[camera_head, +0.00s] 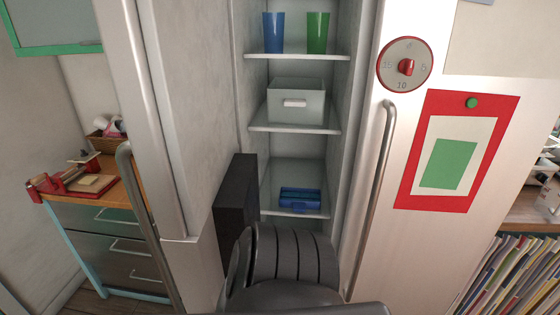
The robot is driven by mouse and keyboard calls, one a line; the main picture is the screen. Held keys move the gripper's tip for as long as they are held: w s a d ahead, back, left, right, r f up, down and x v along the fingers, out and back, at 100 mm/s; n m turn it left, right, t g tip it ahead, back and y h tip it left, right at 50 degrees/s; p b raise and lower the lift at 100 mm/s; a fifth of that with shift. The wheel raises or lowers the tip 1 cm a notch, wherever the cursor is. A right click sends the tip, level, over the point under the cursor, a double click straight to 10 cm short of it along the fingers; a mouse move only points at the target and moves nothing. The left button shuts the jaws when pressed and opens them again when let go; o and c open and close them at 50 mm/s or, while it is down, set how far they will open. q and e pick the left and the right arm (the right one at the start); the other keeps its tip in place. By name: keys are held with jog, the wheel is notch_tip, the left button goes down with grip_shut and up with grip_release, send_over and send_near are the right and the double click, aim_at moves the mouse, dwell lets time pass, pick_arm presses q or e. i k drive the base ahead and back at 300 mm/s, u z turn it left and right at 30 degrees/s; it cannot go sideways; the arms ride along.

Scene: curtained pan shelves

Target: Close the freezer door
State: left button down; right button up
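A tall pale fridge-freezer fills the middle of the view. Its left door (195,110) stands open, swung out toward me, with a long metal handle (138,195) on its outer side. The right door (405,130) has a long metal handle (374,190) and its front faces me; it looks closed. Between them the shelved inside (290,145) is exposed. I cannot tell which door is the freezer's. A dark ribbed link of my own arm (285,262) rises at the bottom middle, in front of the opening. Neither gripper's fingers are visible.
The shelves hold a blue cup (273,33), a green cup (317,33), a grey bin (295,104) and a blue container (299,199). A dark block (237,195) stands by the opening. A drawer cabinet (115,245) is left; books (515,275) fill a right shelf.

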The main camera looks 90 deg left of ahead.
aim_at(169, 62)
jog(key=k, duration=1.3)
jog(key=u, duration=2.15)
jog(key=i, duration=0.5)
jog(key=k, duration=1.2)
jog(key=u, duration=0.55)
jog(key=i, duration=0.5)
jog(key=z, duration=0.15)
